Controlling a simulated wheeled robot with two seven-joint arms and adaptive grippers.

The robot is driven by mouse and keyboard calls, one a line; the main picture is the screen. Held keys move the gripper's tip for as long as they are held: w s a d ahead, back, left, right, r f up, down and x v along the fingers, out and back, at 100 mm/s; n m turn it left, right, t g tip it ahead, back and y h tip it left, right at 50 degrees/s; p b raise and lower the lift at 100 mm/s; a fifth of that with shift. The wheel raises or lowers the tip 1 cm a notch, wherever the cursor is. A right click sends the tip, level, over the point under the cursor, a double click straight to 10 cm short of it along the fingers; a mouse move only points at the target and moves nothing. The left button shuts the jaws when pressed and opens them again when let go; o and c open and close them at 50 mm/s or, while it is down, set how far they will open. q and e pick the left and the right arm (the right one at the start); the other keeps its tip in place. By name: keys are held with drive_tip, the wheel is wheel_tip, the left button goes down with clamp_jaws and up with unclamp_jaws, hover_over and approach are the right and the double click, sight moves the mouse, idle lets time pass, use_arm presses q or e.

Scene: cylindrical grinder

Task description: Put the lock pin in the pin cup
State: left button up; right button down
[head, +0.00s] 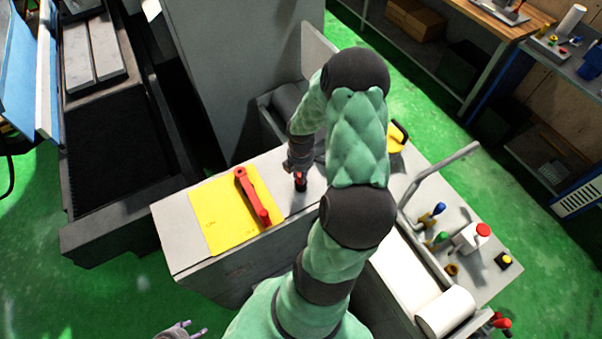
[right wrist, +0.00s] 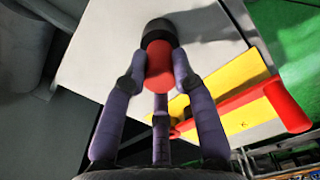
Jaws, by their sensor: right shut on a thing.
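The lock pin has a red head (right wrist: 160,62) between the fingers of my right gripper (right wrist: 160,72), which is shut on it. A black collar or base shows beyond the red head in the right wrist view. In the head view the red pin (head: 300,183) stands upright at the grey cabinet top, just right of the yellow plate, below my right gripper (head: 299,168). Its lower end is hard to make out. A small brown cup (head: 452,270), probably the pin cup, is on the panel at right. My left gripper (head: 181,331) is empty with fingers apart at the bottom edge.
A red lever (head: 252,196) lies across the yellow plate (head: 215,215) close beside the pin. The right panel holds a bent grey rail (head: 440,172), blue and green handled items, a red button (head: 483,230) and a white roll (head: 446,311). My right arm hides the middle.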

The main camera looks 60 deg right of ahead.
drive_tip(key=c, duration=1)
unclamp_jaws()
drive_tip(key=shift+f, duration=0.15)
wheel_tip(320, 180, up, 12)
drive_tip(key=shift+r, duration=0.2)
